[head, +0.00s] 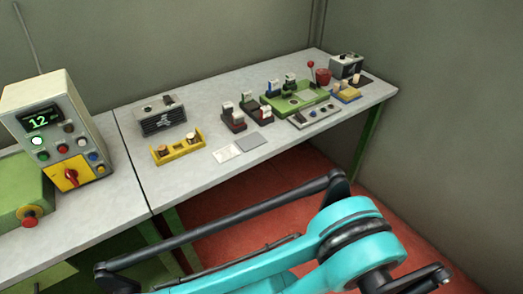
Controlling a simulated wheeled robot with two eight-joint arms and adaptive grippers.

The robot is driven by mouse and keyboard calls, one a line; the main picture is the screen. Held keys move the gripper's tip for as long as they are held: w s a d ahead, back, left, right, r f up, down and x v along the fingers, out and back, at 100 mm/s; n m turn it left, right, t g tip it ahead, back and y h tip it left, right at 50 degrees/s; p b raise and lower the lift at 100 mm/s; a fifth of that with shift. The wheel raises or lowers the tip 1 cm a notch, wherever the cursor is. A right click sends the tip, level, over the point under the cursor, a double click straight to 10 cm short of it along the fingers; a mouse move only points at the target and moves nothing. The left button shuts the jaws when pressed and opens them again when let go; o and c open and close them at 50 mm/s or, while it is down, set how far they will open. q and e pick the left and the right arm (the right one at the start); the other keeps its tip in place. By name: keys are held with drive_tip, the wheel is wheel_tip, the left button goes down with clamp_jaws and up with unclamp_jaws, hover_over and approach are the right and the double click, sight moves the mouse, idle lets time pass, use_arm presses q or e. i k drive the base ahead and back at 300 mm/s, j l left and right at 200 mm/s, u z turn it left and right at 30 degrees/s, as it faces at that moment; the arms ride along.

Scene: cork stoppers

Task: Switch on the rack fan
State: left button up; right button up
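A dark grey box with a white fan-like mark on its front (163,116) stands on the grey bench, left of the middle. Small light and dark parts show on its top; their setting is too small to read. A similar grey box (346,66) stands at the far right end of the bench, with small parts on top. I cannot tell from any label which box is the rack fan. Neither of my grippers shows; only teal and black links of my own arm fill the bottom right.
A control box (50,105) showing 12, with a red knob, stands at left beside a green box with a red mushroom button (30,217). A yellow holder (177,149) with corks, black-and-red blocks (232,121), a green tray (322,97) and a grey switch panel (314,118) occupy the bench.

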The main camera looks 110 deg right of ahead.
sight(168, 99)
drive_tip(key=z, duration=3.25)
